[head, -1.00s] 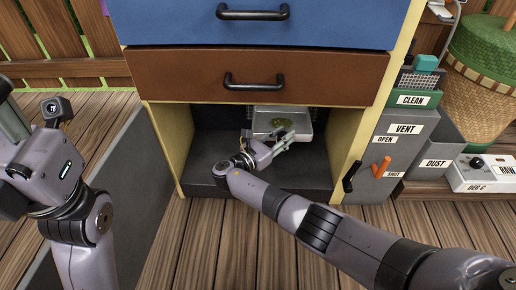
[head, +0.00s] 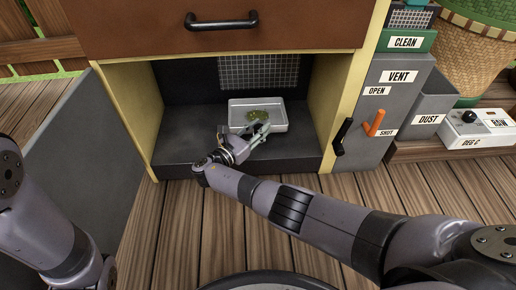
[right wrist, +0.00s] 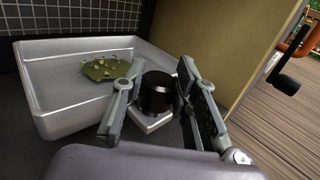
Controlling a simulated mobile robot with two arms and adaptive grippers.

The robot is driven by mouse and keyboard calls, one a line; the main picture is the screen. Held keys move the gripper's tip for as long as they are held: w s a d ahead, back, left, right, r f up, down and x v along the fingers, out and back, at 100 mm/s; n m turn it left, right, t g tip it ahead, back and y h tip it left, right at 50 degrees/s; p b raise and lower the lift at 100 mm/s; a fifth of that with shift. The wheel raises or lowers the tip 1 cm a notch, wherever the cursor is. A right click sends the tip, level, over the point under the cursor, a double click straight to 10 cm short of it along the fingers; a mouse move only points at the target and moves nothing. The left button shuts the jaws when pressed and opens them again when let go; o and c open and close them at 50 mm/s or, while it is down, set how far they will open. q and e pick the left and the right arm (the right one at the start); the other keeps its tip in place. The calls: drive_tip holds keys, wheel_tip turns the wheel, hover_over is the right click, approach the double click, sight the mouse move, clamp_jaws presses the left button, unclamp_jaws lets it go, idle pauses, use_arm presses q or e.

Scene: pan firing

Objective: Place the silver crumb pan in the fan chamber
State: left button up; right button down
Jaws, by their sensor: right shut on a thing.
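The silver crumb pan (head: 284,127) is a shallow rectangular tray with a green crumbly patch (head: 257,116) in it. It is inside the open lower chamber (head: 185,146), which has a mesh grille (head: 258,72) at the back. The pan looks level at the chamber floor; I cannot tell if its whole base touches. My right gripper (head: 246,137) reaches in from the front and is shut on the pan's black knob (right wrist: 158,94) at its near side. The right wrist view also shows the pan (right wrist: 75,122) close to the grille. My left gripper is out of view.
A brown drawer (head: 290,32) is above the chamber opening. Yellow side walls (head: 136,112) bound it. A grey panel with VENT labels and an orange lever (head: 374,124) is at right, beside a black handle (head: 342,136). A grey panel (head: 60,125) stands at left.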

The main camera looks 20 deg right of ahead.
drive_tip(key=shift+f+b, duration=2.25)
drive_tip(key=shift+f, duration=0.6)
drive_tip(key=shift+r, duration=0.15)
drive_tip(key=c, duration=1.3)
unclamp_jaws()
